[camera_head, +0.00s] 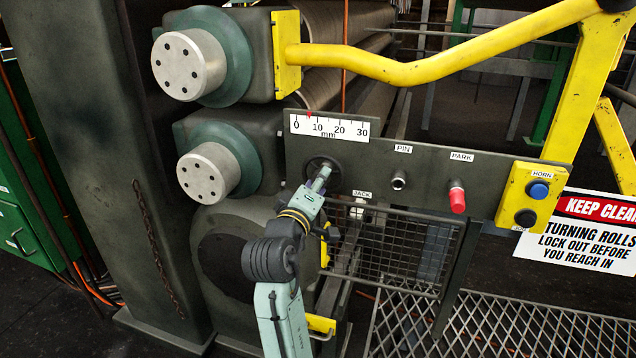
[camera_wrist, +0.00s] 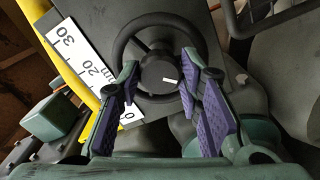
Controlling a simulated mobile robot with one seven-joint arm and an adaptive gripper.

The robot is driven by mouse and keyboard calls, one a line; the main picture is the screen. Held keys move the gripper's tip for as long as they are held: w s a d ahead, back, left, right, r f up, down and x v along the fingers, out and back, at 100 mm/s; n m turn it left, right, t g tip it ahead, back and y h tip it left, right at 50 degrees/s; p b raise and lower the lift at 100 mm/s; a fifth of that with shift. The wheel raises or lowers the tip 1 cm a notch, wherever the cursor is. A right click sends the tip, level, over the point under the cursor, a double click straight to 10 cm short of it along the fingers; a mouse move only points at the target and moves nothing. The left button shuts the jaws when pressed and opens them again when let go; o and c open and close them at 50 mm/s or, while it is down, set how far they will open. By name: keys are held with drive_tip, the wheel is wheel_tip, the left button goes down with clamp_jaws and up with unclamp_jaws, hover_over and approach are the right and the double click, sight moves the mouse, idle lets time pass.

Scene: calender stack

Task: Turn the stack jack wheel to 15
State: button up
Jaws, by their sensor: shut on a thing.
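The stack jack wheel (camera_head: 314,166) is a dark handwheel on the grey panel, above the JACK label (camera_head: 361,194). In the wrist view its round rim (camera_wrist: 160,19) surrounds a dark hub (camera_wrist: 157,73) with a short white mark. My gripper (camera_head: 321,178) reaches the wheel from below. In the wrist view its purple-padded fingers (camera_wrist: 158,84) are shut on the wheel, one on each side of the hub; their exact contact is partly hidden. The white mm scale (camera_head: 330,130) runs from 0 to 30. Its red pointer (camera_head: 309,115) stands between 0 and 10, near 6.
Right of the wheel are the PIN knob (camera_head: 398,180), red PARK knob (camera_head: 457,201) and yellow button box (camera_head: 532,197). A yellow rail (camera_head: 400,70) passes above. Roll ends (camera_head: 208,172) protrude at left. A mesh guard (camera_head: 400,246) hangs below the panel.

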drive_tip(key=m, duration=2.6)
drive_tip(key=shift+a, duration=0.15)
idle(1.7)
drive_tip(key=shift+n, duration=0.3)
drive_tip(key=o, duration=1.2)
drive_tip(key=shift+c, duration=0.2)
